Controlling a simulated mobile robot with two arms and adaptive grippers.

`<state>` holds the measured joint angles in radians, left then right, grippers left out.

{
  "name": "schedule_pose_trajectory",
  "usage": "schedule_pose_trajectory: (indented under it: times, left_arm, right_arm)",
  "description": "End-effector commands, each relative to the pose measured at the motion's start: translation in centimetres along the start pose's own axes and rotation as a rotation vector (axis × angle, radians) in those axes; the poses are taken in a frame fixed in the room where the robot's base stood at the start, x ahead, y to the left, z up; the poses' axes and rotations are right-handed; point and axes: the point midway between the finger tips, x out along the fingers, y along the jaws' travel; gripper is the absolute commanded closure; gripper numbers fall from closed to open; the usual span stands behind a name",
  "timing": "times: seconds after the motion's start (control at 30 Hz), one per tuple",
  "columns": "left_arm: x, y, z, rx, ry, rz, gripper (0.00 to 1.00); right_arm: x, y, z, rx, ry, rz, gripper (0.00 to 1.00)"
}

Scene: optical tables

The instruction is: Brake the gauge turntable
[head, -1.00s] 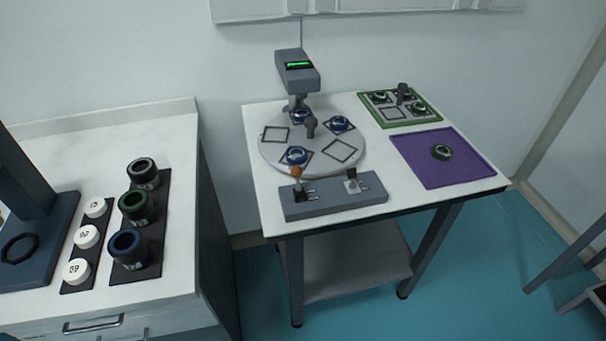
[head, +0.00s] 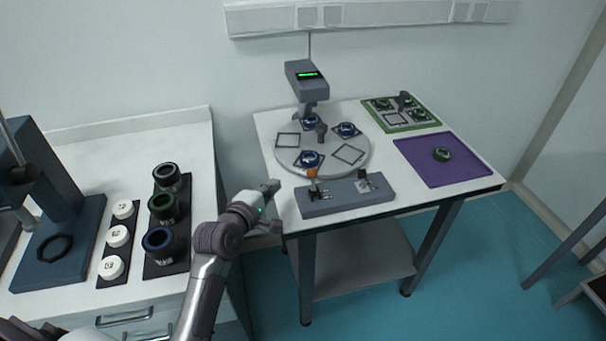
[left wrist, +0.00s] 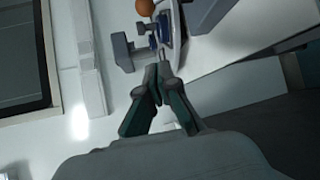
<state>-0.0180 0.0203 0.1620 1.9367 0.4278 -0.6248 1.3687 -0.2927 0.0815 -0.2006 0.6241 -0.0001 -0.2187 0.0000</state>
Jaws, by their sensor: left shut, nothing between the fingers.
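The gauge turntable is a round grey disc (head: 287,160) with outlined squares, several blue ringed pieces (head: 310,158) and a central dark knob (head: 321,130). A gauge head (head: 306,80) with a green display stands over its back edge. In front is a grey control block (head: 340,205) with an orange-knobbed lever (head: 312,174) at left and a dark-knobbed lever (head: 363,175) at right. My left gripper (head: 271,206) is left of the block, off the table's left edge, empty. In the left wrist view its shut fingers (left wrist: 158,73) point toward the orange knob (left wrist: 145,8). My right gripper is out of view.
A purple mat (head: 470,172) with a green ringed piece (head: 442,154) and a green-rimmed tray (head: 437,119) are at right. A left bench (head: 85,155) holds dark-, green- and blue-ringed pieces and white discs (head: 118,236). A gap separates bench and table.

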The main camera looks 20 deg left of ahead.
Motion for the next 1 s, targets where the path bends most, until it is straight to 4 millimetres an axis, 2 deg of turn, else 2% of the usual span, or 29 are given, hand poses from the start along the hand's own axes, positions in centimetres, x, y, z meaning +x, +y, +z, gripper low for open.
schedule_pose_trajectory:
  times: [0.37,0.57,0.87,0.9,1.0]
  left_arm:
    - [0.5,-0.1,0.0,0.001,0.001,-0.002,1.0]
    - [3.4,0.0,0.0,0.004,0.0,-0.002,1.0]
    - [9.9,0.0,0.0,0.004,0.0,-0.003,1.0]
    - [10.3,0.0,0.2,0.003,0.0,-0.004,1.0]
    - [9.3,0.1,2.0,0.001,-0.001,-0.003,1.0]
  right_arm:
    - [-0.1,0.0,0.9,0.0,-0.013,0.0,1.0]
    - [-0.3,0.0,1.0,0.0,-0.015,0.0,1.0]
    - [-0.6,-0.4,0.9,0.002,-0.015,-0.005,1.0]
    - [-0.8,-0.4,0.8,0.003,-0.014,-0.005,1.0]
    - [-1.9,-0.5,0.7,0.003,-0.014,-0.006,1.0]
